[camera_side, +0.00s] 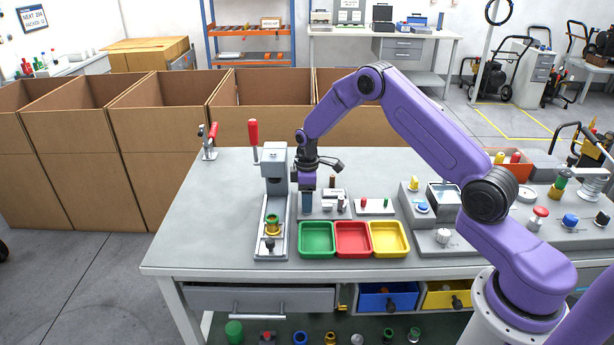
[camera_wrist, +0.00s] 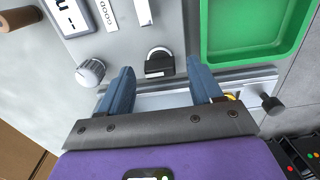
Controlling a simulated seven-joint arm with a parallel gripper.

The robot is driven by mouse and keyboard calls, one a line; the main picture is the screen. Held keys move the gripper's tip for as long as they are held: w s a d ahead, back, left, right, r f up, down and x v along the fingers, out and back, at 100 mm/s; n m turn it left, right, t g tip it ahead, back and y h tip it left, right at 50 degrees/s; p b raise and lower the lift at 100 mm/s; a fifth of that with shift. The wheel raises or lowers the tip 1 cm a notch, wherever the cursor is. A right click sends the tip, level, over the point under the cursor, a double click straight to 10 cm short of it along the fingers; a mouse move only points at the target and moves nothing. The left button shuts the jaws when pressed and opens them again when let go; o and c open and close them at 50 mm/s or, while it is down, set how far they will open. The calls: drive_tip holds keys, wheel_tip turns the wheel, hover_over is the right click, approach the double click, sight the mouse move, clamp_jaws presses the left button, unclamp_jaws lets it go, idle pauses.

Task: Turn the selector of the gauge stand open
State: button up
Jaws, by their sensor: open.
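The gauge stand (camera_side: 334,194) looks to be the small grey unit behind the trays, with a display (camera_wrist: 70,14) and a "GOOD" label in the wrist view. A round ribbed grey knob (camera_wrist: 90,72), which looks like its selector, sits below the display; its exact setting is unclear. My gripper (camera_side: 307,211) points down beside the stand, on its left. In the wrist view my gripper (camera_wrist: 161,70) is open, with blue fingers apart and nothing held. The knob lies left of the left finger, not between the fingers.
Green (camera_side: 317,252), red (camera_side: 352,252) and yellow (camera_side: 404,252) trays stand in front. A press stand (camera_side: 275,165) with a slide is close on the left. A grey panel with a red and a green peg (camera_side: 374,213) is right of the stand.

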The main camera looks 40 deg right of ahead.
wheel_tip(320, 180, up, 17)
drive_tip(key=shift+f, duration=0.15)
idle(0.5)
